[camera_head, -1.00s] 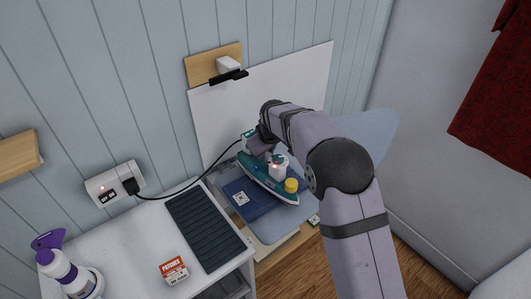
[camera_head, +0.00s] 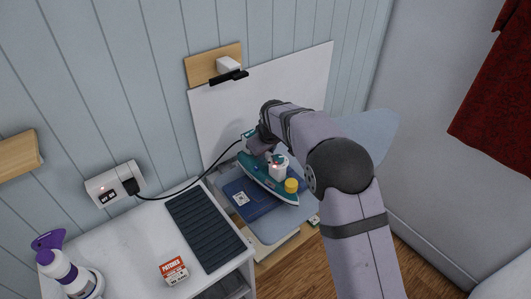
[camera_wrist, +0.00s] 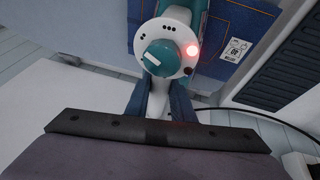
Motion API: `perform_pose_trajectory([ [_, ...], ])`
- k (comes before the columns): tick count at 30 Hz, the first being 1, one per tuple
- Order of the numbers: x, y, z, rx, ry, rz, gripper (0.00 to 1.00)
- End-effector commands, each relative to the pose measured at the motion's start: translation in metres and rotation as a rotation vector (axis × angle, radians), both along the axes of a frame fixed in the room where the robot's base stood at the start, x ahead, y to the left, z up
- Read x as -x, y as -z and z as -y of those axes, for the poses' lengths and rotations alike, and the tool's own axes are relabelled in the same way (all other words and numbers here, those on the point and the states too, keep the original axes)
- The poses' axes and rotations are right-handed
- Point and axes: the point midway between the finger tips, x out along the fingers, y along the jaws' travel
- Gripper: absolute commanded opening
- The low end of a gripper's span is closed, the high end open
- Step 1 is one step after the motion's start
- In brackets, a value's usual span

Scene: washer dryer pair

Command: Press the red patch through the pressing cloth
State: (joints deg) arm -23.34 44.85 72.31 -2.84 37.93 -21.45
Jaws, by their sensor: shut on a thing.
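The teal and white iron (camera_head: 268,181) with a yellow cap stands over blue denim (camera_head: 241,198) on a pale blue board (camera_head: 272,228). My gripper (camera_head: 262,146) is shut on the iron's handle end. In the wrist view my gripper (camera_wrist: 158,104) has one finger on each side of the white handle of the iron (camera_wrist: 168,57), beside a teal dial and a lit red lamp. Orange stitching and a white label show on the denim (camera_wrist: 214,18). I see no red patch, and I cannot make out a separate pressing cloth; the iron and my arm hide part of the denim.
A black cord runs from the iron to a wall socket (camera_head: 103,187). On the white counter (camera_head: 135,235) are a dark ribbed mat (camera_head: 204,228), a patches box (camera_head: 173,270) and a spray bottle (camera_head: 66,270). A white panel (camera_head: 220,130) stands against the wall behind the iron.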

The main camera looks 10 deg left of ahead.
Motion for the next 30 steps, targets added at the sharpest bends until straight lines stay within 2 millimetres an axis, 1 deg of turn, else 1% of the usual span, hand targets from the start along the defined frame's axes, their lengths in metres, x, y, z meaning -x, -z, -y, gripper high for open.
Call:
perform_pose_trajectory([
  [5, 0.000, -0.013, 0.000, 0.000, 0.000, 0.000, 0.00],
  [12, -0.002, -0.038, -0.001, -0.003, 0.000, 0.007, 0.00],
  [24, -0.002, -0.075, -0.001, -0.003, 0.000, 0.008, 0.00],
  [30, -0.002, -0.084, -0.001, -0.003, 0.000, 0.008, 0.00],
])
